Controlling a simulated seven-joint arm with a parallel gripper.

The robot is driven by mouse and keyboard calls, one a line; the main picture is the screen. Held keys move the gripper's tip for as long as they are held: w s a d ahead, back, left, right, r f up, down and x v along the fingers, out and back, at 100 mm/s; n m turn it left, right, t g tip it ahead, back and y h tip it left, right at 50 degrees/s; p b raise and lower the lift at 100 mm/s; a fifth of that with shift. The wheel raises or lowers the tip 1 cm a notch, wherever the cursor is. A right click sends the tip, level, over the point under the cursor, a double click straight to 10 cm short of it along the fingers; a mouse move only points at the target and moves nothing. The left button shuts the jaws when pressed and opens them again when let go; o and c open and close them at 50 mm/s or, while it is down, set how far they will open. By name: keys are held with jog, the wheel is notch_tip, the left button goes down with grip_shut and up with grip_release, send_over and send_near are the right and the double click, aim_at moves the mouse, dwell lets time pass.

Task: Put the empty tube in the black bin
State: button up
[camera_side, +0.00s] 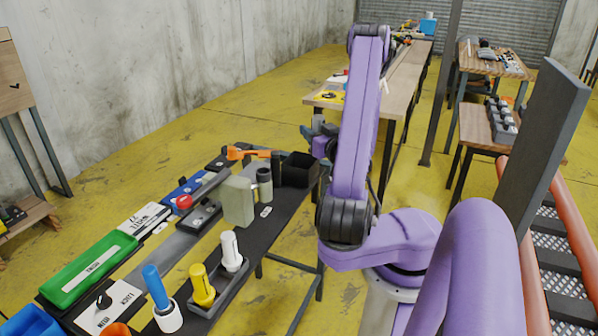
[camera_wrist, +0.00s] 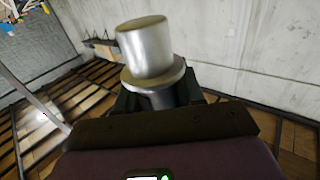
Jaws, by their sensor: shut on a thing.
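My gripper (camera_wrist: 160,100) is shut on a silver metal tube (camera_wrist: 146,50) with a wide flange, which stands up out of the dark fingers in the wrist view. Whether the tube is empty inside cannot be told. In the side view my gripper (camera_side: 317,132) is raised above the far right end of the dark table, mostly hidden by my arm; the tube is hard to make out there. The black bin (camera_side: 297,179) stands on that end of the table, open at the top, below and slightly left of my gripper.
White (camera_side: 231,250), yellow (camera_side: 201,286) and blue (camera_side: 156,287) upright tubes stand near the front. A green case (camera_side: 92,268) lies at left.

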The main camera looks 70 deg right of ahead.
jog(key=w+d+f, duration=0.9)
jog(key=w+f, duration=0.1)
jog(key=f, duration=0.2)
jog(key=shift+f, duration=0.4)
jog(key=shift+f, duration=0.35)
jog(key=o, duration=1.1)
jog(key=shift+w, duration=0.1)
